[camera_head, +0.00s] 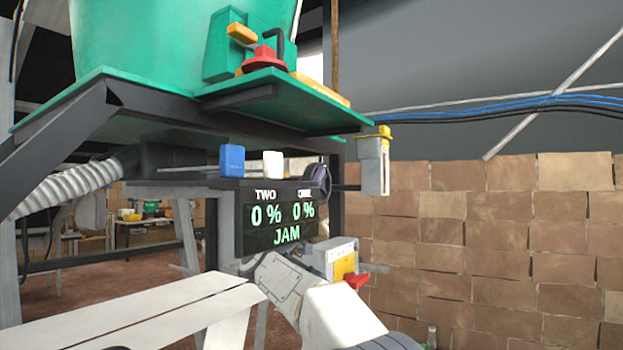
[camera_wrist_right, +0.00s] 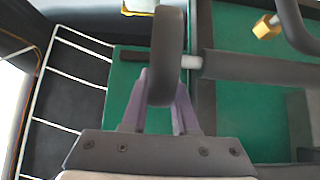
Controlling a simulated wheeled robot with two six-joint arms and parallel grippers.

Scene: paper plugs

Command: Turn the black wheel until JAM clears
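The black wheel (camera_head: 316,178) sits on a shaft at the upper right corner of the display (camera_head: 281,222). The display reads TWO and a partly covered word, 0 % and 0 %, with JAM below. In the right wrist view the black wheel (camera_wrist_right: 167,50) shows edge-on, its lower rim between the purple-grey fingers of my right gripper (camera_wrist_right: 163,82). The fingers appear to press on both sides of the rim. My right arm rises from the bottom of the head view; its gripper is largely hidden there. My left gripper is not in view.
A blue block (camera_head: 232,160) and a white block (camera_head: 273,164) stand on the ledge above the display. A box with a red knob (camera_head: 355,281) is below right. A green hopper (camera_head: 150,45) stands above. White slats (camera_head: 150,318) lie at lower left.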

